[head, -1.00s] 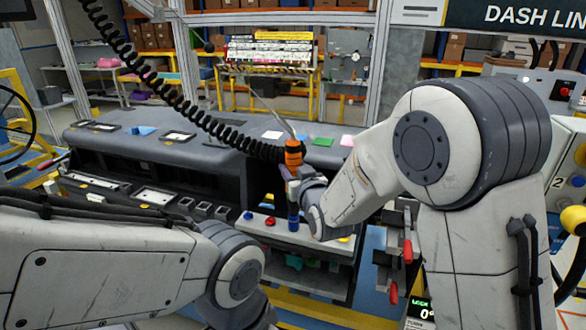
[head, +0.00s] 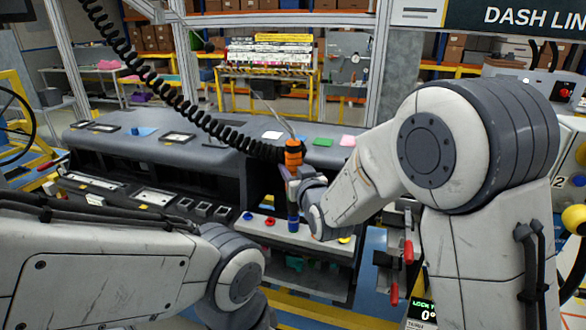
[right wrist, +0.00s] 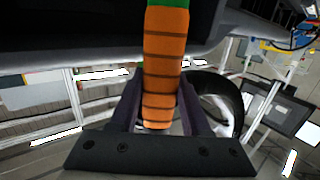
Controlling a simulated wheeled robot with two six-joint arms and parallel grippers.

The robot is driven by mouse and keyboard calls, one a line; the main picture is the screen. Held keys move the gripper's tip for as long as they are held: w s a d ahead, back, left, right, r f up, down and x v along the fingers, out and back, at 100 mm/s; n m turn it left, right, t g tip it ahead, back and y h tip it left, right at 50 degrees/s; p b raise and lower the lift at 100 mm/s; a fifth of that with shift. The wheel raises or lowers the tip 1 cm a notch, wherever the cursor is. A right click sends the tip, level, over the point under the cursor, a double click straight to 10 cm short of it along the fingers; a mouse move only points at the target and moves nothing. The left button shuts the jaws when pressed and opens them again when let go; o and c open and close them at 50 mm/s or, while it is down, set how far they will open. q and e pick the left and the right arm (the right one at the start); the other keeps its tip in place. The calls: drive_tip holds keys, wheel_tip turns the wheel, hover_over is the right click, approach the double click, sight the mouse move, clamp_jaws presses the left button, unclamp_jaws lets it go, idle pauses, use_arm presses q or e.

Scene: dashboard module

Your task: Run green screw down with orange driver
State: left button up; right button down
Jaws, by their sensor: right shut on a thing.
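My right gripper (head: 291,182) is shut on the driver's body. In the right wrist view the ribbed orange driver (right wrist: 163,65) lies between the two dark fingers, with a green patch at its upper end. I cannot make out the green screw; the driver's tip and my wrist cover part of the strip. My left arm reaches in from the left, but its gripper is out of view.
A blue knob (head: 248,215), a red knob (head: 270,221) and a yellow knob (head: 345,239) sit on the white strip (head: 262,229). The dashboard module (head: 160,160) spreads behind. Red-handled clamps (head: 408,252) stand to the right, close to my right arm.

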sight(295, 149)
drive_tip(key=shift+d+f+b, duration=0.1)
drive_tip(key=shift+f+b, duration=0.2)
drive_tip(key=shift+b, duration=0.2)
idle(0.7)
drive_tip(key=shift+r, duration=0.2)
drive_tip(key=shift+r+p, duration=1.55)
drive_tip(key=shift+r, duration=1.5)
drive_tip(key=shift+f, duration=0.1)
